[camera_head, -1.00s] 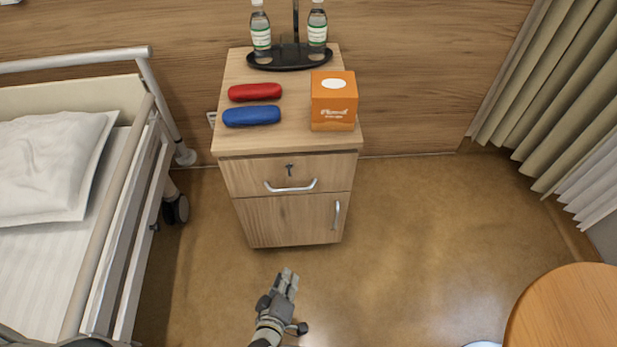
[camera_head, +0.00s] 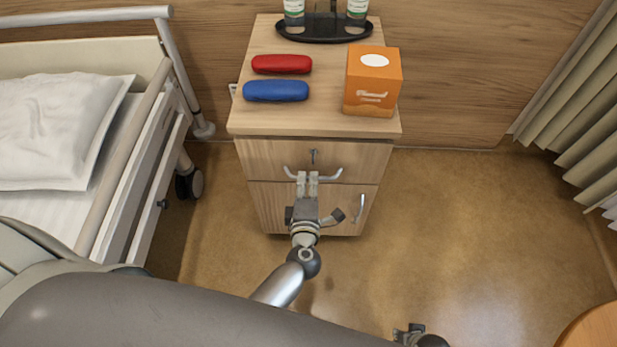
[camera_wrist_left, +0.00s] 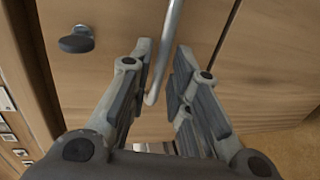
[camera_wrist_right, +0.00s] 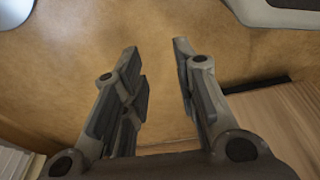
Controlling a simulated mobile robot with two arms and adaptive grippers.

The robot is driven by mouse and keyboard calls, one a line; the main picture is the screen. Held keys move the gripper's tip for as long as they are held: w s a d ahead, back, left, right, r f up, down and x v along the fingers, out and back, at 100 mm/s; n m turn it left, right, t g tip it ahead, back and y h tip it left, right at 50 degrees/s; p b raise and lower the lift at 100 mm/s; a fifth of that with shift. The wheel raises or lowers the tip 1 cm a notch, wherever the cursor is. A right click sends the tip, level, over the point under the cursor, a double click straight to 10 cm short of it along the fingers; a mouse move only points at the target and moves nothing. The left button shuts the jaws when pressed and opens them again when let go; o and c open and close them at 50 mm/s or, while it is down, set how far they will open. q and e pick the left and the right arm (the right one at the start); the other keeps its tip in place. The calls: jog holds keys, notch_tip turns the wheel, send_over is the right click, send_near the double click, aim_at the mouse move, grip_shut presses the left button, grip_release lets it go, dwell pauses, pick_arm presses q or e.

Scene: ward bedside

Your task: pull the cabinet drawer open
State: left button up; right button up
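The wooden bedside cabinet (camera_head: 265,215) stands against the wall. Its drawer front (camera_head: 262,155) looks flush with the cabinet and carries a curved silver handle (camera_head: 333,175). My left gripper (camera_head: 307,177) is at the middle of this handle and hides part of it. In the left wrist view the handle bar (camera_wrist_left: 168,45) runs between the two open fingers (camera_wrist_left: 162,58), with gaps beside it. A dark lock knob (camera_wrist_left: 76,41) shows at the left there. My right gripper (camera_wrist_right: 156,50) is open and empty over the floor. It is partly visible at the bottom of the head view (camera_head: 408,332).
A door handle (camera_head: 359,208) is below the drawer. On the cabinet top are a red case (camera_head: 282,64), a blue case (camera_head: 276,91), an orange tissue box (camera_head: 372,82) and a black tray (camera_head: 325,36) with bottles. The bed (camera_head: 140,190) is at left, open floor (camera_head: 460,220) at right.

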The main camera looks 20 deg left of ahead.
pick_arm(q)
jog(key=shift+x, duration=1.2)
grip_shut()
